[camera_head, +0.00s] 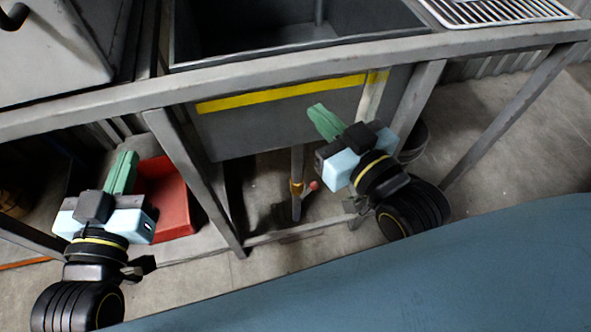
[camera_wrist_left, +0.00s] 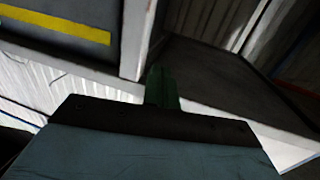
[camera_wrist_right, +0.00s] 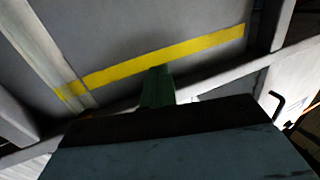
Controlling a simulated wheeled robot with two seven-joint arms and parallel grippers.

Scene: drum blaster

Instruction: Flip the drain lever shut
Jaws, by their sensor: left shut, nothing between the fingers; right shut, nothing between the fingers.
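The drain lever (camera_head: 313,186) has a pinkish-red knob and sticks out to the right of a brass-coloured valve (camera_head: 296,188). The valve sits on a vertical drain pipe (camera_head: 297,160) under the grey tank (camera_head: 240,135) with a yellow stripe. My right gripper (camera_head: 318,108) is shut and empty, in front of the tank, above and slightly right of the lever in the head view. Its green fingers also show in the right wrist view (camera_wrist_right: 157,82). My left gripper (camera_head: 124,158) is shut and empty, far left of the lever. The wrist views do not show the lever.
A red bin (camera_head: 170,200) stands on the lower shelf behind my left gripper. Grey frame legs (camera_head: 195,180) flank the pipe, and a low crossbar (camera_head: 300,229) runs near its foot. A dark bucket (camera_head: 413,140) stands at right. A blue surface (camera_head: 400,280) fills the lower right.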

